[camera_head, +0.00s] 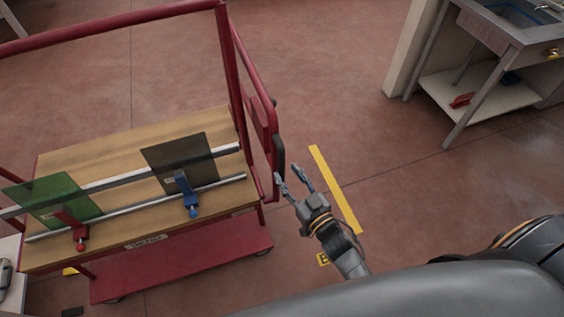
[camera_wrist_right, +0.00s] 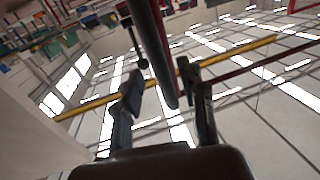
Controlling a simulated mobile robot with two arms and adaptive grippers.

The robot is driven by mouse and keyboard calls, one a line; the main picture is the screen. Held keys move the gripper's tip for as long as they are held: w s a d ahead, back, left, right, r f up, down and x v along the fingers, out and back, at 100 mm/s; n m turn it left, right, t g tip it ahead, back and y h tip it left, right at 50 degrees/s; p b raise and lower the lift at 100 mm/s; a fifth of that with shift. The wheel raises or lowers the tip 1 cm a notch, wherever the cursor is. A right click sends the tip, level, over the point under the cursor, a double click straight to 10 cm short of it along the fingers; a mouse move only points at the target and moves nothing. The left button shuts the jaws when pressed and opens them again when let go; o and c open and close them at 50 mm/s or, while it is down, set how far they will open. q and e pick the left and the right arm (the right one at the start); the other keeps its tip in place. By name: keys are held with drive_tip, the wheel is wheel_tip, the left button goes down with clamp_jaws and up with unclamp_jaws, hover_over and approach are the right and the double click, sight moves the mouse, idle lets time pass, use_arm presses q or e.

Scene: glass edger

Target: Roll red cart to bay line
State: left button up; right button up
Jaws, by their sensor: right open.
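The red cart (camera_head: 180,262) stands at the left in the head view, with a wooden top and a tall red frame. A red side handle (camera_head: 262,112) with a black grip (camera_head: 280,153) is on its right side. My right gripper (camera_head: 289,175) is open just below and beside the black grip. In the right wrist view, a dark bar (camera_wrist_right: 155,50) shows between the open fingers (camera_wrist_right: 160,88); contact cannot be told. A yellow line (camera_head: 335,188) is on the floor right of the cart. My left gripper is not in view.
The cart carries a green pane (camera_head: 52,198) and a dark pane (camera_head: 178,162) on metal rails, with red and blue clamps. A bench with a sink (camera_head: 510,22) and lower shelf stands at upper right.

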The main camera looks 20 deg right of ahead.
sight(283, 169)
drive_tip(key=shift+x, duration=2.15)
drive_tip(key=shift+c, duration=0.4)
clamp_jaws()
